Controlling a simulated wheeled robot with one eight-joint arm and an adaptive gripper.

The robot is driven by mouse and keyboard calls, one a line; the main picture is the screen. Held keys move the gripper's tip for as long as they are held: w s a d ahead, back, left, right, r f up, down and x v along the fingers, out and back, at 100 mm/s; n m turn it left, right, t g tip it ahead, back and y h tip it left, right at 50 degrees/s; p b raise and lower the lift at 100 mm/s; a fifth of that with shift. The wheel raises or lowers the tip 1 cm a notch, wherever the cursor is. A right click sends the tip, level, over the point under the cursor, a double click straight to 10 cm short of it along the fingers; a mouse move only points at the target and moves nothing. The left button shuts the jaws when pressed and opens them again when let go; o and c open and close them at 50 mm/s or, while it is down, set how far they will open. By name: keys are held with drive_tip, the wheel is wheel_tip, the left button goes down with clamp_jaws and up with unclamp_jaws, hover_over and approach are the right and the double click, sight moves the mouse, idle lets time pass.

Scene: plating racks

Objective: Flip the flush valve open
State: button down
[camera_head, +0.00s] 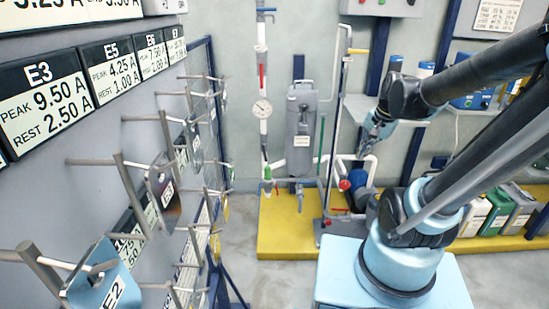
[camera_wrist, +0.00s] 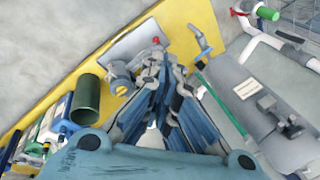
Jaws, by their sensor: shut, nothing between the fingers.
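My gripper (camera_head: 372,137) is shut and empty, in mid-air in front of the back wall, at the right of the pipework. In the wrist view its fingers (camera_wrist: 162,72) point toward the yellow platform. Which valve is the flush valve is not marked. Several levers show: a red lever (camera_head: 262,76) and a blue lever (camera_head: 265,10) on the left vertical pipe, a yellow lever (camera_head: 358,51) at the top of the right pipe, and a blue-handled tap (camera_head: 300,194) low below the grey housing. A blue-handled tap (camera_wrist: 201,42) also shows in the wrist view. My gripper appears apart from all of them.
A pump with a blue motor (camera_head: 358,184) stands on the yellow platform (camera_head: 280,232). A shelf (camera_head: 365,108) with bottles is behind my gripper. Racks with pegs and plates fill the left.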

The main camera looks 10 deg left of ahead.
sight(265, 153)
drive_tip(key=w+a+f+m+y, duration=0.1)
drive_tip(key=w+a+m+y, duration=0.1)
drive_tip(key=w+a+m, duration=0.65)
drive_tip(key=w+a+f+m, duration=0.1)
drive_tip(key=w+a+f, duration=0.2)
drive_tip(key=a, duration=0.6)
drive_tip(key=w+a+f+m+g+y, duration=0.1)
drive_tip(key=w+a+f, duration=0.2)
drive_tip(key=a+f, duration=0.5)
drive_tip(key=w+a+f+m+y, duration=0.1)
drive_tip(key=w+a+f, duration=0.3)
drive_tip(key=a, duration=0.6)
drive_tip(key=shift+f+m, duration=0.35)
drive_tip(key=shift+f, duration=0.4)
drive_tip(key=shift+a, duration=0.1)
drive_tip(key=shift+s+a+f, duration=0.1)
drive_tip(key=shift+a+f, duration=0.3)
drive_tip(key=shift+a, duration=0.3)
